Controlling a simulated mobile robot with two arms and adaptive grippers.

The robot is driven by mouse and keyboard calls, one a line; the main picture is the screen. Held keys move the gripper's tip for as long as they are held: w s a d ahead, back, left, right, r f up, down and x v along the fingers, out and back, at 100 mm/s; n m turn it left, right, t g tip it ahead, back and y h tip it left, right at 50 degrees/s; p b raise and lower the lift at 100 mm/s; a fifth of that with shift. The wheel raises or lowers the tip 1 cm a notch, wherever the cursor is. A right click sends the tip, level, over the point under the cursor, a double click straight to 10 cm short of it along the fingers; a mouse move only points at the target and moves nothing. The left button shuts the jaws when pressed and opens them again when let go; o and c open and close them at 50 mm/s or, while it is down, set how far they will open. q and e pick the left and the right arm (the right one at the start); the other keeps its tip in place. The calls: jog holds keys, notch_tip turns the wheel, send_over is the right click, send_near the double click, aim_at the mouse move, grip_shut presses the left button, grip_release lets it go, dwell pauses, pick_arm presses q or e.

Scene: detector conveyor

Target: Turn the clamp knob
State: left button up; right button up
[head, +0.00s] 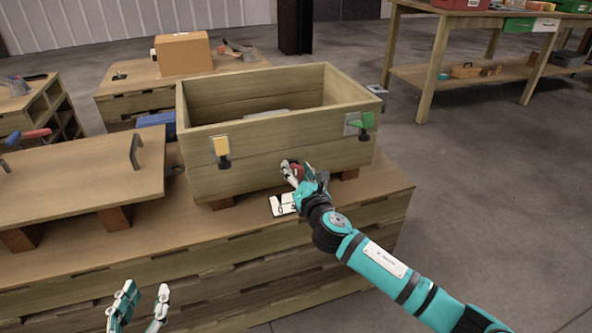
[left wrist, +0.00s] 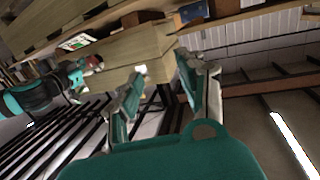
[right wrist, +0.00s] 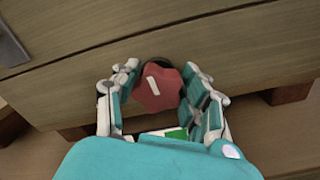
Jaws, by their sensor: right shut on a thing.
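The clamp knob (right wrist: 157,88) is red with a white mark and sits on the front wall of an open wooden crate (head: 290,148). In the head view the knob (head: 298,170) is partly hidden by my right gripper (head: 295,172). In the right wrist view the right gripper (right wrist: 160,95) has its fingers on both sides of the knob and is shut on it. My left gripper (head: 138,305) is low at the left, away from the crate, with its fingers apart and nothing between them. It also shows open in the left wrist view (left wrist: 160,95).
A yellow latch (head: 220,146) and a green latch (head: 361,121) are on the crate's front. A white card or device (head: 283,204) lies below the knob. A wooden lid with handles (head: 80,178) rests on blocks at left. Open floor lies to the right.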

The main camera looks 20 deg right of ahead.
jog(key=m, duration=0.3)
jog(key=shift+d+f+m+p, duration=0.1)
jog(key=shift+m+p, duration=0.25)
jog(key=shift+m, duration=0.05)
jog(key=m, duration=0.4)
jog(key=shift+d+f+m+p, duration=0.1)
jog(key=shift+f+m+p, duration=0.05)
jog(key=shift+m+p, duration=0.2)
jog(key=shift+m, duration=0.85)
jog(key=m+p, duration=0.1)
jog(key=m, duration=0.2)
jog(key=shift+f, duration=0.15)
pick_arm(q)
jog(key=s+a+f+g+y, duration=0.2)
jog(key=s+a+f+g, duration=0.1)
jog(key=s+f+g, duration=0.4)
jog(key=shift+s+a+f+g, duration=0.35)
jog(key=shift+f+g, duration=0.25)
jog(key=shift+f, duration=1.2)
pick_arm(e)
jog(key=shift+f+m, duration=0.1)
jog(key=shift+m, duration=0.8)
pick_arm(q)
jog(key=shift+d, duration=0.1)
pick_arm(e)
jog(key=o, duration=1.2)
